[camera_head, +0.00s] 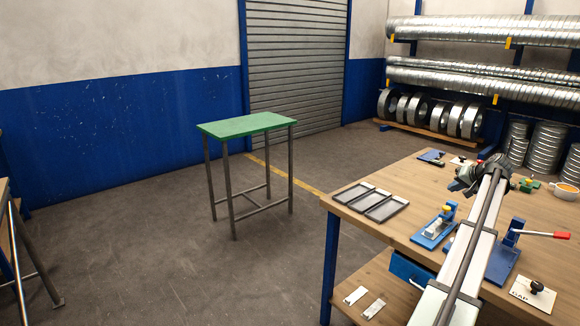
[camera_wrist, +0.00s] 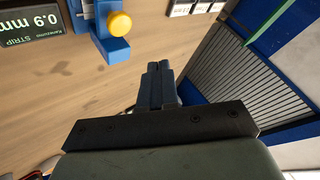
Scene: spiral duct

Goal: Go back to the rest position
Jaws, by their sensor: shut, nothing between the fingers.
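My gripper (camera_wrist: 158,68) shows in the wrist view with its two dark fingers together and nothing between them. It points past the edge of the wooden workbench top (camera_wrist: 60,90). In the head view my arm reaches over the workbench (camera_head: 400,165), and the dark wrist end (camera_head: 468,180) is above the bench's back part. The fingertips are too small to make out there.
A green-topped table (camera_head: 246,124) stands apart on open floor. Duct racks (camera_head: 480,75) stand behind.

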